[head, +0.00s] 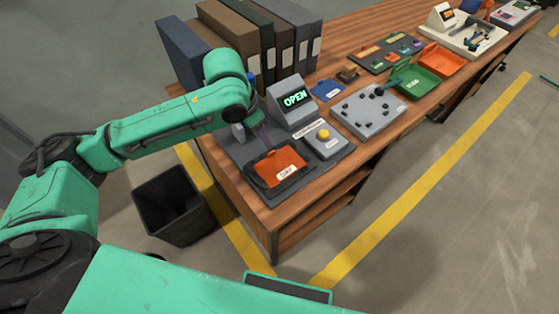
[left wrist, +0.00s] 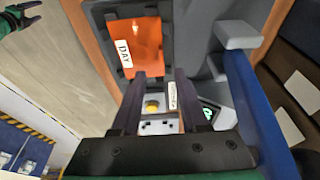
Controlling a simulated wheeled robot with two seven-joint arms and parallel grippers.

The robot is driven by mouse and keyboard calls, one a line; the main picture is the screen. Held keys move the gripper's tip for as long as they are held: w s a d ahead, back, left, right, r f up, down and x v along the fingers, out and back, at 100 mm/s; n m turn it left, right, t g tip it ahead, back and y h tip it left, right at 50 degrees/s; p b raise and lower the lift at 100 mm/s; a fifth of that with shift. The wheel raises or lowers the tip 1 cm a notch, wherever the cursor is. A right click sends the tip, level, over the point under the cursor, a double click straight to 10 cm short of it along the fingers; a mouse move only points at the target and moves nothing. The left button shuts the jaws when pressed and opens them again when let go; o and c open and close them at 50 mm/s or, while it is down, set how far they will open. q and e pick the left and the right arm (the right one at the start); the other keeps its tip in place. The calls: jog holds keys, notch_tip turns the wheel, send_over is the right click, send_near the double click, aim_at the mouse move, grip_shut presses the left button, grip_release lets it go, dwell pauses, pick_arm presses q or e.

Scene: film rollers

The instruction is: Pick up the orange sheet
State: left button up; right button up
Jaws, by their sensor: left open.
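The orange sheet (head: 280,167), labelled DAY, lies in a dark tray (head: 250,178) at the near left end of the wooden bench. In the left wrist view the orange sheet (left wrist: 148,48) is just beyond the fingertips, towards the upper left. My left gripper (head: 263,142) is above the back edge of the tray. In the left wrist view its two dark fingers (left wrist: 160,76) are apart with nothing between them.
Behind the tray stand a grey OPEN display (head: 292,100) and several binders (head: 284,35). A box with a yellow button (head: 326,142) is right of the tray. A blue post (left wrist: 250,100) is close beside the fingers. A black bin (head: 170,208) stands on the floor.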

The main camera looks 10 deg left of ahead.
aim_at(271, 152)
pick_arm(q)
jog(key=x, duration=0.9)
jog(key=shift+w, duration=0.15)
grip_shut()
dwell(0.9)
